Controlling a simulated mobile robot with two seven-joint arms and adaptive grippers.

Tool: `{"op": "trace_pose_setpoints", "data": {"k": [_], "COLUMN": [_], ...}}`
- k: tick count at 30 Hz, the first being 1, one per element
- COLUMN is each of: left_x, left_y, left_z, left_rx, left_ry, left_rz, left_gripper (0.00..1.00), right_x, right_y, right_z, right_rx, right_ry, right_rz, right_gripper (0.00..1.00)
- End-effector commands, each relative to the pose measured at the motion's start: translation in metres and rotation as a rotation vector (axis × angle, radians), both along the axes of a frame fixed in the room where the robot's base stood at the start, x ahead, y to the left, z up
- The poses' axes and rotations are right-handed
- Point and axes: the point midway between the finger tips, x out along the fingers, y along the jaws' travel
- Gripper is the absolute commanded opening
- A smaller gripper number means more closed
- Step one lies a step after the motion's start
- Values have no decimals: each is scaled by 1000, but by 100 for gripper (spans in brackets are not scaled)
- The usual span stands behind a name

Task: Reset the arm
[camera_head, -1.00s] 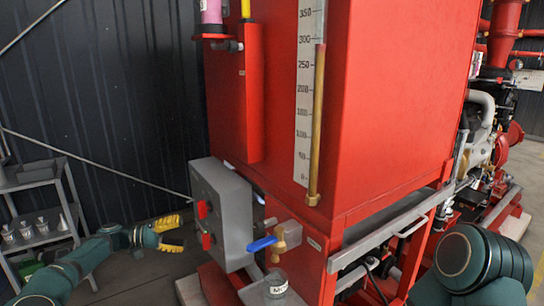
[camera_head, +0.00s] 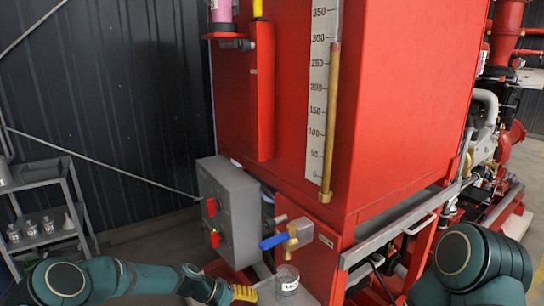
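My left arm comes in low from the left, and its gripper (camera_head: 246,294) with yellow finger pads is at the bottom edge, just left of a clear labelled beaker (camera_head: 287,282). Only part of the gripper shows; its opening is hidden, and I cannot tell whether it touches the beaker. The beaker stands below a brass tap (camera_head: 292,238) with a blue lever (camera_head: 273,242) on the red tank's base. On the right, only my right arm's dark green links show; its gripper is out of view.
A grey control box (camera_head: 229,211) with red switches stands above my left gripper. The tall red tank (camera_head: 415,100) with its level scale (camera_head: 317,110) fills the middle. A grey shelf (camera_head: 45,240) with small metal items stands at left. Engine piping (camera_head: 487,120) is at right.

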Motion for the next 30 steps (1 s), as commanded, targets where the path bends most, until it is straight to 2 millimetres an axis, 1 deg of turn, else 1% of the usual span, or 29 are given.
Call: {"op": "trace_pose_setpoints", "data": {"k": [1,2,3,5,6,8,9,11,12,15,16,18,21,24,30], "left_x": [-23,-36,-53,-80,-98,-125,-144,-170,-187,-224,-233,-250,-265,-270,-271], "left_y": [-9,-12,-14,-15,-15,-12,-10,-4,-1,9,11,16,20,22,22], "left_z": [-17,-27,-39,-55,-64,-76,-82,-88,-90,-91,-91,-89,-86,-85,-85], "left_rx": [64,102,150,221,266,328,367,418,448,506,517,540,557,564,564], "left_ry": [11,14,17,14,10,-1,-10,-27,-38,-67,-74,-91,-106,-112,-113], "left_rz": [-14,-17,-20,-27,-32,-38,-41,-48,-51,-56,-56,-57,-55,-53,-52], "left_gripper": [65,65,65,65,65,65,65,65,65,65,65,65,65,65,65], "right_x": [0,0,0,0,0,0,0,0,0,0,0,0,0,0,0], "right_y": [0,0,0,0,0,0,0,0,0,0,0,0,0,0,0], "right_z": [0,0,0,0,0,0,0,0,0,0,0,0,0,0,0], "right_rx": [0,0,0,0,0,0,0,0,0,0,0,0,0,0,0], "right_ry": [0,0,0,0,0,0,0,0,0,0,0,0,0,0,0], "right_rz": [0,-1,-1,0,0,0,0,0,0,0,0,0,0,0,0], "right_gripper": [47,47,47,47,47,47,47,47,47,47,47,47,47,47,47]}}
